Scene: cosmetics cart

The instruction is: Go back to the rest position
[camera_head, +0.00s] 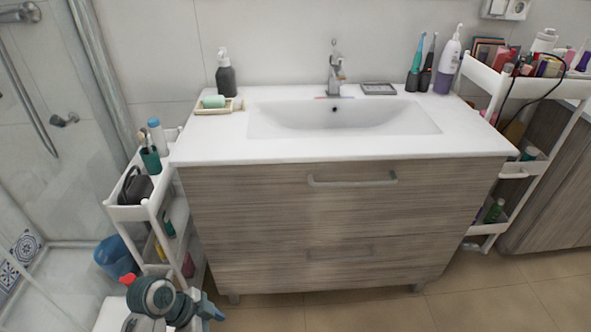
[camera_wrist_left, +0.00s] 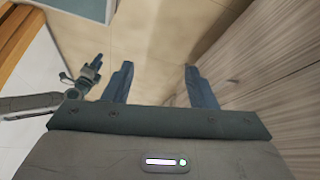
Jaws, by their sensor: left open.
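My left gripper (camera_head: 209,308) is at the bottom left of the head view, low in front of the left cart and the vanity's left front corner. In the left wrist view its two blue-grey fingers (camera_wrist_left: 160,85) stand wide apart with nothing between them. Tan floor and the wood drawer front lie beyond them. Another arm with a small gripper (camera_wrist_left: 92,68), likely my right one, shows at the left of that view. It is too small to tell its jaws. No right arm shows in the head view.
A white vanity top (camera_head: 210,143) with a sink fills the middle, over wood drawers (camera_head: 340,210). A white cart (camera_head: 128,213) stands left, with a blue bucket (camera_head: 115,257) beside it. Another loaded cart (camera_head: 487,80) stands right. The front floor is clear right of my left gripper.

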